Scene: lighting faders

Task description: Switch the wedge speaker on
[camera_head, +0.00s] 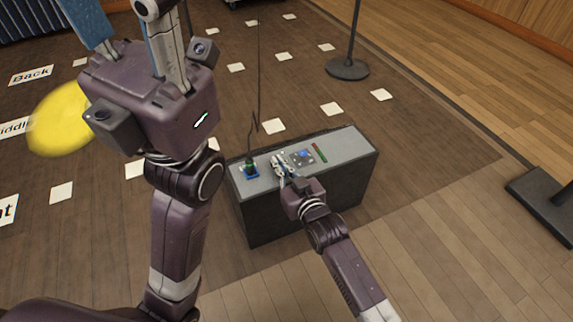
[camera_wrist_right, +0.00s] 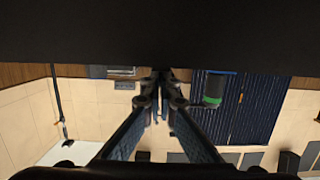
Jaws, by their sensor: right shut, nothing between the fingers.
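A dark box with a grey top panel (camera_head: 350,147), apparently the wedge speaker, stands on the floor in the head view. Its panel carries a small blue-lit control (camera_head: 303,155), a red and green strip (camera_head: 320,152) and a dark plug with a cable on a blue plate (camera_head: 250,169). My right gripper (camera_head: 279,162) is shut and empty, at the panel between plug and blue control; I cannot tell if it touches. Its fingertips (camera_wrist_right: 161,76) meet in the wrist view. My left gripper (camera_head: 130,22) points up at upper left, its fingertips cut off by the frame.
A stand with a round base (camera_head: 347,69) is behind the box. Another dark base (camera_head: 545,203) is at right. White floor cards (camera_head: 332,109) and a yellow disc (camera_head: 58,118) lie around. Open wooden floor (camera_head: 455,250) is at front right.

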